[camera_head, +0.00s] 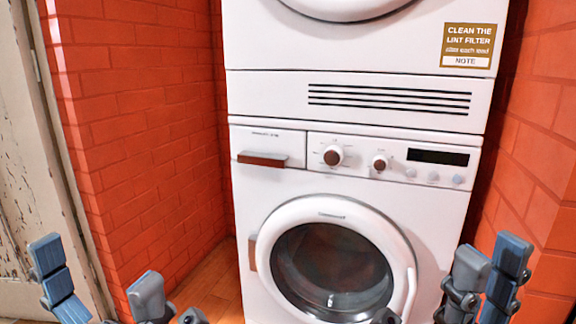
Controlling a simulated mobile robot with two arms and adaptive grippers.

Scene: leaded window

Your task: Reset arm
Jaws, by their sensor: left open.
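My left gripper (96,262) is at the lower left, in front of the red brick wall. Its two fingers, with blue-grey pads, stand apart with nothing seen between them. My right gripper (492,254) is at the lower right, in front of the washing machine's right edge and the wall beside it. Its fingers point up and look close together from this angle, so I cannot tell how far apart they are. I see no object held in it. The lower parts of both grippers are cut off by the frame's bottom edge.
A white washing machine (262,210) with a round glass door (333,268), shut, stands ahead under another white appliance (270,50). Red brick walls (140,110) flank them. A peeling wooden door or panel (28,190) is at the far left. Some wooden floor (216,284) shows.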

